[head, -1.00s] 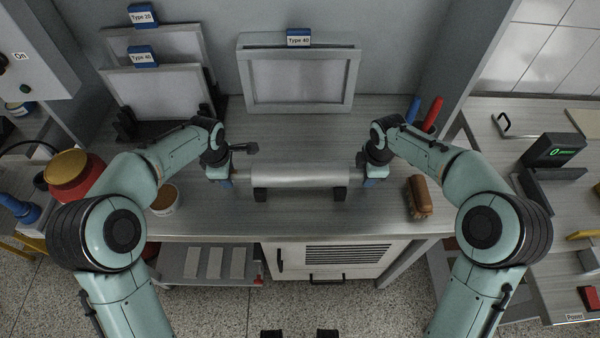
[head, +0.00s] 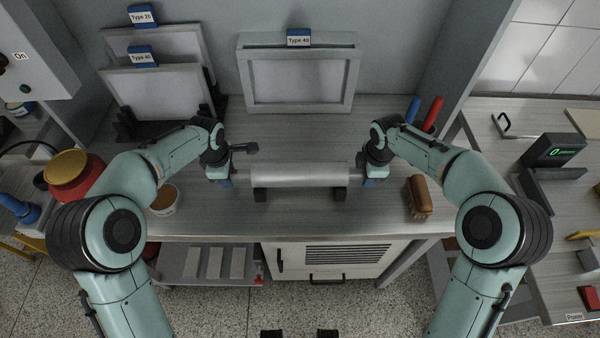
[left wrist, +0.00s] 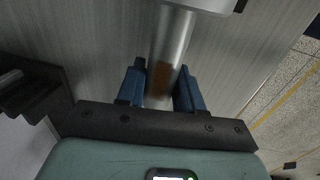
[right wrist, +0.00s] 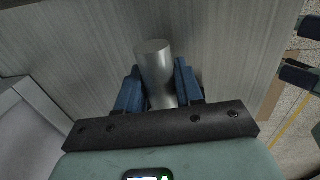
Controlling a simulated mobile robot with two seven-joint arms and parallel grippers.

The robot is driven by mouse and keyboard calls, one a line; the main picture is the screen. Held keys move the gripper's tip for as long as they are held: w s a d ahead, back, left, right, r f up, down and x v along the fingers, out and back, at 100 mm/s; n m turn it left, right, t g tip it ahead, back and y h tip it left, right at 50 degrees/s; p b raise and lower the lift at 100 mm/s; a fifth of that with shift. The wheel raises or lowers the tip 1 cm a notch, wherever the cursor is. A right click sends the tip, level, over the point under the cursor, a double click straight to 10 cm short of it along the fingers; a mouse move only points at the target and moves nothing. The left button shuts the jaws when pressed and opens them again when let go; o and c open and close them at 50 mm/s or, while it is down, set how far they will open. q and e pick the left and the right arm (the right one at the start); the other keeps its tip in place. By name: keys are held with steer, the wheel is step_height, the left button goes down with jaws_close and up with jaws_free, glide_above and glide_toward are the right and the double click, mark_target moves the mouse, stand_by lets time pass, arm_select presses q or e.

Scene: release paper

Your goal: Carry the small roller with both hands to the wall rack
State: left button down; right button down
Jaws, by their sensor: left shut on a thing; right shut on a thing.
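The small roller (head: 300,175) is a silver metal cylinder lying level across the workbench, above two black support blocks (head: 260,194). I cannot tell whether it touches them. My left gripper (head: 224,177) is shut on its left end; in the left wrist view the blue fingers (left wrist: 160,90) flank the metal shaft. My right gripper (head: 370,178) is shut on its right end; in the right wrist view the blue fingers (right wrist: 158,90) sit on both sides of the bare metal end. I cannot make out a wall rack for the roller in any view.
A framed screen (head: 298,82) labelled Type 40 stands behind the roller, and more frames (head: 158,92) stand at the back left. A brown brush (head: 419,198) lies right of my right gripper. A tub (head: 166,199) and a red jar (head: 74,174) stand at left.

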arm_select(q)
steer(key=shift+w+r, duration=0.1)
steer(key=shift+r, duration=0.15)
arm_select(e)
steer(key=shift+w+r, duration=0.1)
steer(key=shift+r, duration=0.15)
